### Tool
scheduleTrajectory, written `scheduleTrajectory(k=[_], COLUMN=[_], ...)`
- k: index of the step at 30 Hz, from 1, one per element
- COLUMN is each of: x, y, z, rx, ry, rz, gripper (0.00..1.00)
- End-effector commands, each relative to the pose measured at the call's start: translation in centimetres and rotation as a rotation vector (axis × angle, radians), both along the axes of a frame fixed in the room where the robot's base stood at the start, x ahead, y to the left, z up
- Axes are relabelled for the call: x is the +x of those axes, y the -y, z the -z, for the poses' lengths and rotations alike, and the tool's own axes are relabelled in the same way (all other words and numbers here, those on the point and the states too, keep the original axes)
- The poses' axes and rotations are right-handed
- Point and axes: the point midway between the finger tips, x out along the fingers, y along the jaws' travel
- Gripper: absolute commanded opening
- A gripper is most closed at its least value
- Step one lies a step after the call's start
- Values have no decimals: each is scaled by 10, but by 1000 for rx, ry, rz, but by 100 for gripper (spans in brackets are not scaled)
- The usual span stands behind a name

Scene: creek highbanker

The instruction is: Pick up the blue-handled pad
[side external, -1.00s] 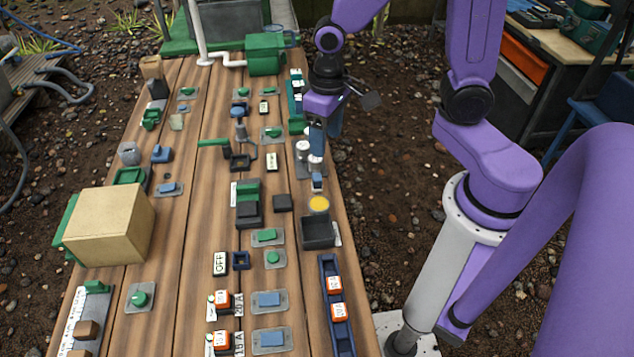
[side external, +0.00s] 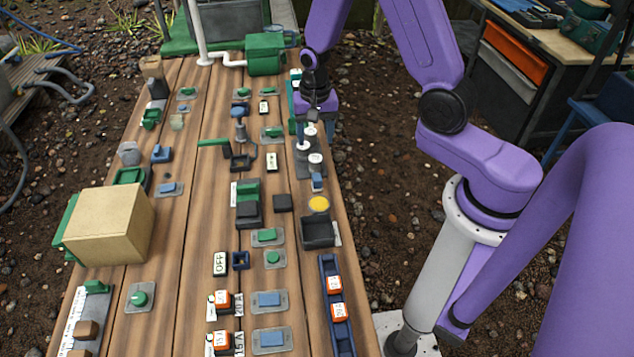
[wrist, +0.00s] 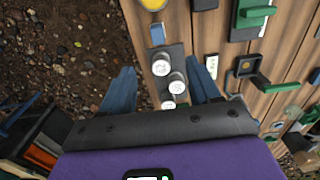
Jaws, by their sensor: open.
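A small block with a blue top (side external: 317,182), which looks like the blue-handled pad, stands at the right side of the plank table, between the white-capped cylinders and a yellow disc. It also shows in the wrist view (wrist: 157,34), above the cylinders. My gripper (side external: 315,122) is open at the far end of the cylinder holder. In the wrist view its blue fingers (wrist: 161,68) stand apart on either side of the cylinders, with the blue-topped block beyond the fingertips. Nothing is held.
Several white-capped cylinders (side external: 303,147) stand in a dark holder close to my fingers. The yellow disc (side external: 318,204) and a black tray (side external: 318,232) lie nearer the camera. A green-and-black block (side external: 248,205) stands to the left. The table's right edge is close, with gravel beyond.

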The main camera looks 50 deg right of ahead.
Motion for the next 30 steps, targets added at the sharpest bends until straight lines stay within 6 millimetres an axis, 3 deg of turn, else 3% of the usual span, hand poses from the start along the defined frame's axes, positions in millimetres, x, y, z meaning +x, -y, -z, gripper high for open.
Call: scheduleTrajectory(k=[21,30], x=[-1,-1], y=[0,0], z=[96,113], rx=[1,0], ry=[-4,-1], rz=[-2,-2], gripper=[62,62])
